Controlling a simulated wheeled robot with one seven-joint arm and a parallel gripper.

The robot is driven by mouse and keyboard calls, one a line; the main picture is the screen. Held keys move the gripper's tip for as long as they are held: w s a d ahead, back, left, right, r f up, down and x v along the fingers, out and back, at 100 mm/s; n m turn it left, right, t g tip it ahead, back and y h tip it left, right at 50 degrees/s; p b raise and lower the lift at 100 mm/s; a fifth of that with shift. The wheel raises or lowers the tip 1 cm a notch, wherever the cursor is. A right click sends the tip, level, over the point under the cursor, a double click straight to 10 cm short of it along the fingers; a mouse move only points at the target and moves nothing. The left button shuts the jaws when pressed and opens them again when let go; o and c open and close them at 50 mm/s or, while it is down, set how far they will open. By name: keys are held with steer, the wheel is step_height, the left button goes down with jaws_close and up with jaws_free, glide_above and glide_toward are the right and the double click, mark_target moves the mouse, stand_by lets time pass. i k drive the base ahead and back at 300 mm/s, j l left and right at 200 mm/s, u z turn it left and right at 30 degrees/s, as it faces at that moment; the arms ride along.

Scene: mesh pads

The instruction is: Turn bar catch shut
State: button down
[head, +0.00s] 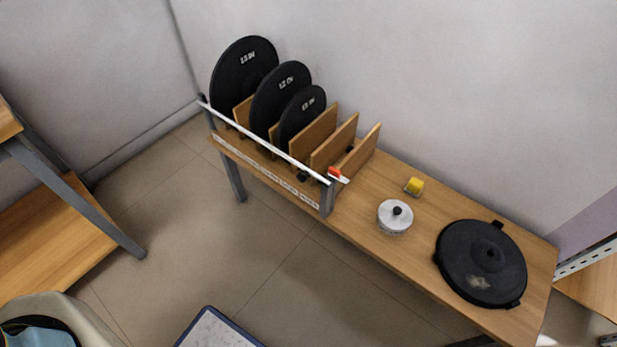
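A long white bar (262,143) runs across the front of a rack of black discs, from a dark post (202,98) at the left to a grey post (328,197) at the right. A small orange-red catch (336,173) sits at the bar's right end, at the top of the grey post. A short white piece shows beside it. The catch is too small to tell exactly how it is turned. My gripper is not in view.
Black discs (243,72) stand between wooden dividers (333,147) on a wooden bench. On the bench (360,213) to the right are a yellow block (414,186), a silver lidded pot (395,217) and a large black round lid (481,263).

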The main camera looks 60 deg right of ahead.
mark_target(334, 172)
steer(key=i+j+z, duration=0.1)
steer(key=z, duration=0.2)
steer(key=i+j+z, duration=0.1)
steer(key=z, duration=0.2)
steer(key=l+z, duration=0.3)
steer(key=k+l+z, duration=0.1)
steer(key=z, duration=0.2)
